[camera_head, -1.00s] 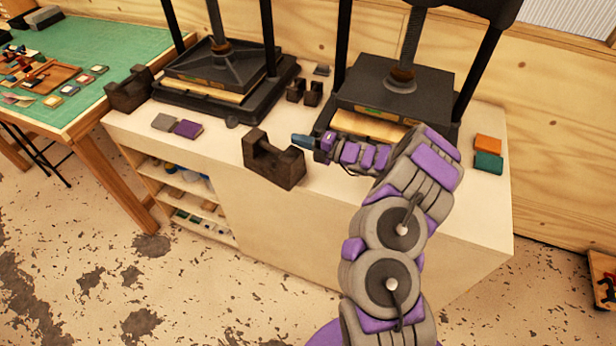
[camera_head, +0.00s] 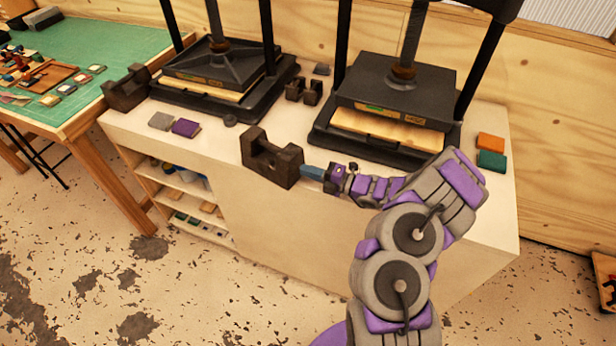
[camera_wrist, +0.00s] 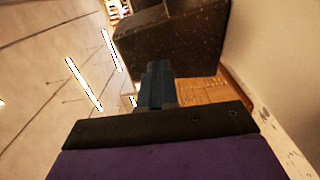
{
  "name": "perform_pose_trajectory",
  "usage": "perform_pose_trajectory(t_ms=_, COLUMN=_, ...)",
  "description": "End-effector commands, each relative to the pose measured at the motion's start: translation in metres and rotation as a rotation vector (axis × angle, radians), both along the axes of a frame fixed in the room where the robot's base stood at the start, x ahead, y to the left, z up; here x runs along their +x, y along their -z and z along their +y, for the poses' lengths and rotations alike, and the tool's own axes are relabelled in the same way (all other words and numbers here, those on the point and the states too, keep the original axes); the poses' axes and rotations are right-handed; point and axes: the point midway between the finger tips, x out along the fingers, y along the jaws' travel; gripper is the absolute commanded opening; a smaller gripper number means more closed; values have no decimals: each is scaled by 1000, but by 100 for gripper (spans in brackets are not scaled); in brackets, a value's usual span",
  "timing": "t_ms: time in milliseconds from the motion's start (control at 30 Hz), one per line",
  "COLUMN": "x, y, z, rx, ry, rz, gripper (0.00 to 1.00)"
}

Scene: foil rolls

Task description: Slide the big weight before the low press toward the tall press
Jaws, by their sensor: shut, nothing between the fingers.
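The big weight, a dark notched block (camera_head: 272,160), stands upright at the bench's front edge, left of the right press (camera_head: 392,105) and right of the left press (camera_head: 222,75). Which press is the low one I cannot tell for sure. My gripper (camera_head: 306,171) is shut and empty, its blue fingertips at the block's right end, touching or nearly so. In the wrist view the shut fingers (camera_wrist: 158,78) point at the dark block (camera_wrist: 170,42), and its far side is hidden.
A similar dark block (camera_head: 127,88) stands at the bench's left end. Grey and purple pads (camera_head: 186,128) and a small dark disc (camera_head: 230,120) lie before the left press. Smaller dark blocks (camera_head: 303,92) sit between the presses. Orange and teal pads (camera_head: 491,160) lie at right.

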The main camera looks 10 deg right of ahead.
Motion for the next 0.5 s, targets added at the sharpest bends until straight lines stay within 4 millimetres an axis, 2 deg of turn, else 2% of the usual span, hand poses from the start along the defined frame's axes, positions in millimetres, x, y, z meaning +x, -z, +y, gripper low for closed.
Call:
perform_pose_trajectory(t_ms=33, x=0, y=11, z=0, rx=0, ry=0, rz=3, gripper=0)
perform_pose_trajectory(t_ms=200, x=0, y=28, z=0, rx=2, ry=-1, rz=-1, gripper=0)
perform_pose_trajectory(t_ms=500, x=10, y=25, z=1, rx=2, ry=0, rz=-2, gripper=0)
